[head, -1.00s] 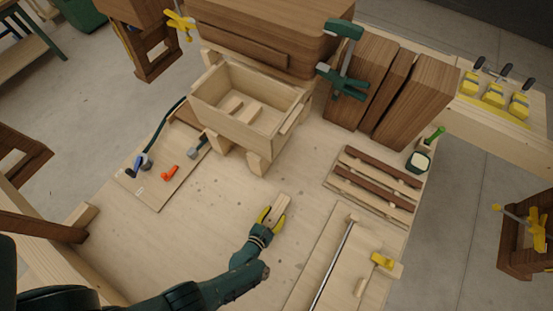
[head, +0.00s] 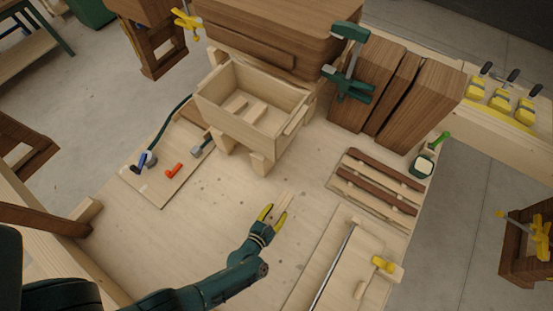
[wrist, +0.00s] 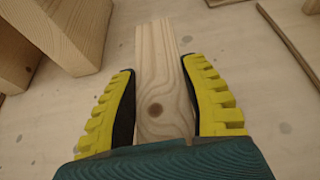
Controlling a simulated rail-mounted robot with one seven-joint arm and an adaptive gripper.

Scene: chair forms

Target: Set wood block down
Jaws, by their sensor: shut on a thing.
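The wood block (head: 282,201) is pale with long grooves. It is between the yellow fingers of my gripper (head: 274,213), over the middle of the workbench. In the wrist view the block (wrist: 163,90) points away from me, with a dark knot at its near end. My gripper (wrist: 165,105) is shut on it, one finger on each side. Its far end sticks out past the fingertips. I cannot tell whether its underside touches the bench top (head: 205,235).
An open wooden box (head: 215,98) with small blocks inside stands behind my gripper. A slatted rack (head: 375,186) lies to the right, and a panel with a metal rod (head: 333,265) lies at front right. A tool board (head: 160,190) lies left. Bare bench surrounds the block.

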